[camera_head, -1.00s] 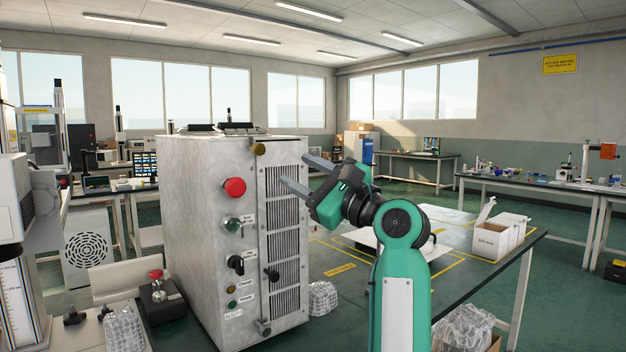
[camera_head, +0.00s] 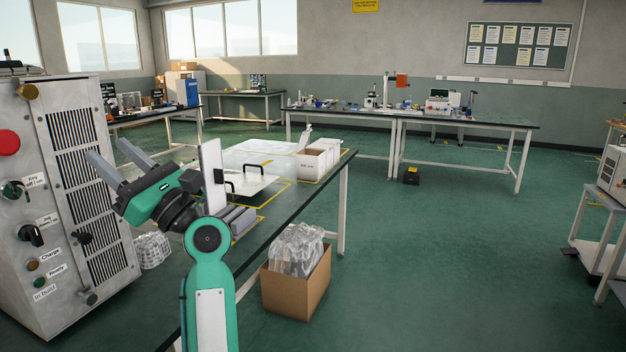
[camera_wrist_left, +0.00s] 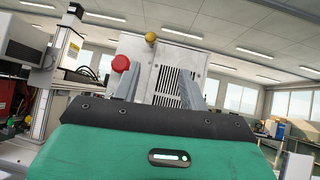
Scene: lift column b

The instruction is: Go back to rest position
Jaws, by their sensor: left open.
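My left gripper (camera_head: 103,149) is open and empty in the head view. Its two grey fingers point up and to the left, toward the slotted front of a grey metal cabinet (camera_head: 62,190). No contact with the cabinet can be made out. In the left wrist view the open fingers (camera_wrist_left: 162,72) stand apart in front of the same cabinet (camera_wrist_left: 141,50), with its red button (camera_wrist_left: 121,63) and yellow knob (camera_wrist_left: 150,37) beyond them. My right gripper is in neither view.
A dark-topped table (camera_head: 268,230) with a white open box (camera_head: 316,158) stands beside my left arm. A cardboard box (camera_head: 296,288) with clear wrap sits on the floor. A long workbench (camera_head: 470,121) runs along the back. The green floor at right centre is free.

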